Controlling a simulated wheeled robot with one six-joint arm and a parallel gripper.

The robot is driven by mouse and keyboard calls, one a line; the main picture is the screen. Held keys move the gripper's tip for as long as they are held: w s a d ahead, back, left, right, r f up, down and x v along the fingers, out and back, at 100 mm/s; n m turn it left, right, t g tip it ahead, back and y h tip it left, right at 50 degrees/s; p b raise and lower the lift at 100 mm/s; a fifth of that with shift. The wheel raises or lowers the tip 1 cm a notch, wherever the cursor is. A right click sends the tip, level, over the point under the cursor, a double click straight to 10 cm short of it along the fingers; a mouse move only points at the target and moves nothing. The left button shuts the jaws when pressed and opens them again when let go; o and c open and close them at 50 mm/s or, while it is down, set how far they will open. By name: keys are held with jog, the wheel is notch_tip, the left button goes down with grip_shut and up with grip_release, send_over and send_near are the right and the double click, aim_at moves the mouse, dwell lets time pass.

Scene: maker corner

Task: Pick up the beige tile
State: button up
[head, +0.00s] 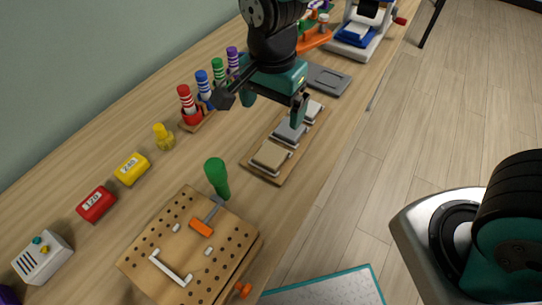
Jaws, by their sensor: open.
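The beige tile (270,155) lies at the near end of a wooden tray (253,171) on the workbench. Grey and whitish tiles, a grey tile (291,130) and a pale tile (313,109), lie farther along the same tray. My gripper (272,103) is open and empty above the far part of the tray, beyond the beige tile and apart from it. One finger hangs over the grey tile; the other is to the left. The beige tile is fully in view.
Red (97,204) and yellow (132,169) blocks, a yellow bottle (164,138) and a rack of coloured markers (198,121) line the left. The bench's right edge is close to the tray.

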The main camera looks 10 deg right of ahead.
send_over(271, 154)
jog(key=f, duration=0.8)
jog(key=shift+w+d, duration=0.15)
jog(key=shift+d, duration=0.05)
jog(key=f, duration=0.5)
jog(key=shift+a+f+b, duration=0.25)
jog(key=shift+b, duration=0.05)
jog(key=shift+c, duration=0.2)
jog(key=c, duration=1)
